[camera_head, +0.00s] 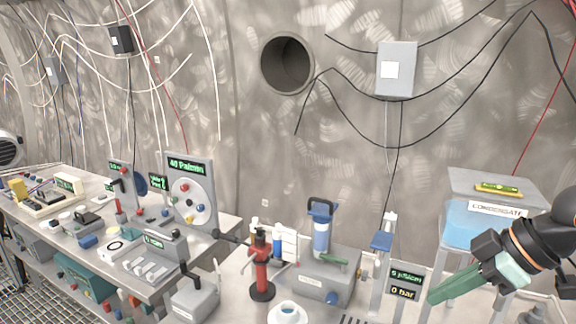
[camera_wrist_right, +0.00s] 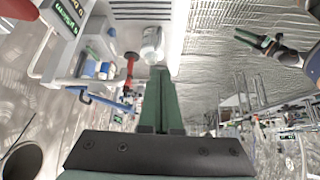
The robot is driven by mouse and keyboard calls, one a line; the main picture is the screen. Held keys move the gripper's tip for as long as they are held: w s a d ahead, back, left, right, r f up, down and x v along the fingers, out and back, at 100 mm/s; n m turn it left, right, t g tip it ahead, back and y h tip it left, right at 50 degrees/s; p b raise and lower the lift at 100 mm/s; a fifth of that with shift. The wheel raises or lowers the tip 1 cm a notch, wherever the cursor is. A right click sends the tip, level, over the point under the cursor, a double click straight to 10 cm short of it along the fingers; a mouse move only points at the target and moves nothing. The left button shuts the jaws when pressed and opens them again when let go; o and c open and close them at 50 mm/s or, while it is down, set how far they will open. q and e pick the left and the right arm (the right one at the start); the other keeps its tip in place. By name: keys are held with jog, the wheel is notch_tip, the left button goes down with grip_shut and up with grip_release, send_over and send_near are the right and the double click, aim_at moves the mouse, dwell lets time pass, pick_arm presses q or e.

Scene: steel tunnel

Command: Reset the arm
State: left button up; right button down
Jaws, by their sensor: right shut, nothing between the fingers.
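My right gripper (camera_head: 436,297) comes in from the right edge in the head view. Its two green fingers are together with nothing between them, and they point down and left in front of the small gauge display. In the right wrist view the green fingers (camera_wrist_right: 161,75) lie side by side, with the workbench behind their tips. My left gripper is outside the head view. An arm with a dark gripper (camera_wrist_right: 250,40), which looks like my left one, shows small at the upper right of the right wrist view; its jaw state is unclear.
A display reading 0 bar (camera_head: 404,281) stands close to the right fingertips. A condensate stand (camera_head: 497,207) holds a yellow-green level (camera_head: 498,188). A red hand pump (camera_head: 261,268), a white cup (camera_head: 288,312) and a blue-capped cylinder (camera_head: 321,235) crowd the near bench. Open air lies above the benches.

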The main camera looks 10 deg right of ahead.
jog(key=s+a+f+m+h, duration=0.1)
jog(key=s+a+f+m, duration=0.15)
jog(key=f, duration=0.75)
jog(key=s+a+f+m+h, duration=0.15)
jog(key=a+f, duration=0.25)
jog(key=f, duration=0.7)
jog(key=s+f+m+h, duration=0.35)
jog(key=s+f, duration=0.45)
jog(key=s, duration=0.5)
jog(key=w+a+f+t+y, duration=0.1)
jog(key=a+f+t, duration=0.1)
jog(key=f, duration=0.4)
jog(key=w+a+f+m+t+y, duration=0.1)
jog(key=w+a+f+t, duration=0.1)
jog(key=f, duration=0.3)
jog(key=shift+w+a+f+t+y, duration=0.15)
jog(key=shift+a+f+t+y, duration=0.15)
jog(key=shift+f+t, duration=0.1)
